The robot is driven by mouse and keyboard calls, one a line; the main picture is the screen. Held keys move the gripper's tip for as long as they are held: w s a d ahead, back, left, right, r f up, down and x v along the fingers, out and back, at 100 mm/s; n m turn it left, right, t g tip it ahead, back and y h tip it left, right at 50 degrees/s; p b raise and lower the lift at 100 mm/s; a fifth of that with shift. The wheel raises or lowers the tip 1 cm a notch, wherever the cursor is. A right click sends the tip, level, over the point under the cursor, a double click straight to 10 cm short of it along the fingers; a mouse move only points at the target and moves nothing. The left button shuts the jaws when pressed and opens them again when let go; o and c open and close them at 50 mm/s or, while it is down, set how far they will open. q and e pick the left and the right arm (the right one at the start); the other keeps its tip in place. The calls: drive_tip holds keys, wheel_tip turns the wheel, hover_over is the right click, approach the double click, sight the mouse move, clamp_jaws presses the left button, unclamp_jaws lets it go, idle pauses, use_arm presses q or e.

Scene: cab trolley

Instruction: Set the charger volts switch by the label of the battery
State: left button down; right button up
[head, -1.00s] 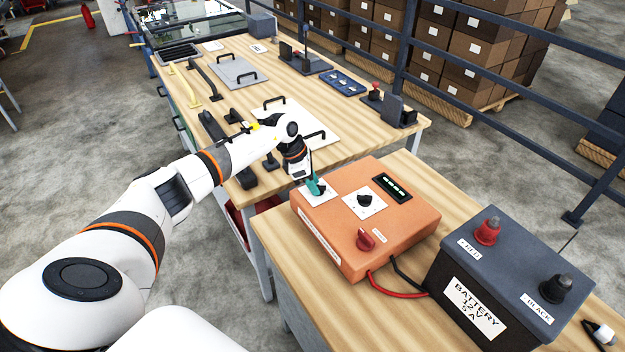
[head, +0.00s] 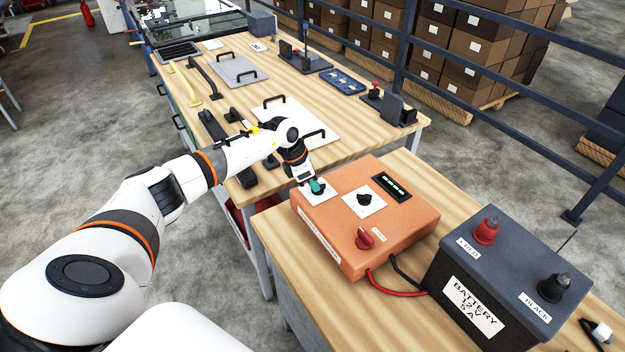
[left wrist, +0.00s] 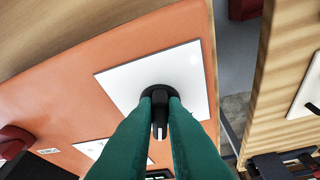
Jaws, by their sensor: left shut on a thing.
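The orange charger (head: 368,222) sits on the near table, with two black knobs on white plates, a small dark display (head: 391,187) and a red knob (head: 365,238) on top. My left gripper (head: 316,187) is shut on the far-left black knob, the one on the white plate (head: 322,196). In the left wrist view the green fingers close around this black knob (left wrist: 160,108). The plate's markings are not readable. The other black knob (head: 364,199) is free. The battery (head: 500,275) to the right is labelled "BATTERY 12 V 5 A". My right gripper is not in view.
Red and black leads (head: 393,290) run from the charger toward the battery, which has a red terminal (head: 486,231) and a black terminal (head: 554,287). A longer table (head: 360,125) behind holds handles, plates and fixtures. A dark railing (head: 520,125) stands beyond.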

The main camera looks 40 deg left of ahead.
use_arm(q)
drive_tip(key=n, duration=0.1)
drive_tip(key=n+y, duration=0.1)
drive_tip(key=shift+s+d+r+n+t+p, duration=0.1)
drive_tip(key=shift+d+n+t+p, duration=0.1)
drive_tip(key=shift+n+t+p, duration=0.15)
drive_tip(key=n, duration=0.2)
drive_tip(key=shift+d+n+y, duration=0.15)
drive_tip(key=shift+n+y, duration=0.2)
drive_tip(key=shift+y, duration=0.05)
drive_tip(key=shift+d+n+t+y, duration=0.15)
drive_tip(key=shift+n+y, duration=0.3)
drive_tip(key=shift+n, duration=0.6)
drive_tip(key=shift+d+n+t+y, duration=0.1)
drive_tip(key=shift+n+y, duration=0.35)
drive_tip(key=shift+n, duration=0.6)
drive_tip(key=c, duration=1.5)
unclamp_jaws()
drive_tip(key=shift+s, duration=0.1)
